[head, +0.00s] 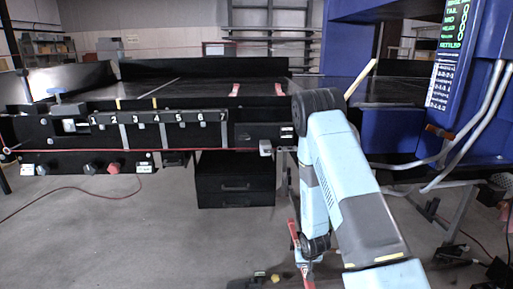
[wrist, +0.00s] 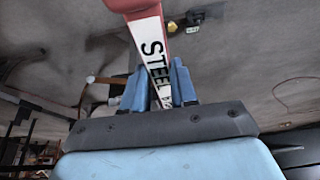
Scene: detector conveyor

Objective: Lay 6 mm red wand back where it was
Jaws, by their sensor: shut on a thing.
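My gripper (wrist: 160,64) is shut on a red wand (wrist: 152,28) with a white face lettered "STEEL". In the wrist view the wand runs from between the blue fingers to the top edge, where its red end is cut off. Its size marking cannot be read. In the head view a red wand (head: 294,236) shows low beside my folded arm, well below the conveyor top and near the floor. My arm hides part of it, and the fingers are hard to make out there.
Two red-and-white pieces (head: 235,90) (head: 279,89) lie on the black conveyor (head: 190,90). A numbered rail (head: 160,117) runs along its front. A pale stick (head: 360,80) leans at right by a blue housing (head: 385,135). Black drawers (head: 235,180) stand below. Floor at left is mostly clear.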

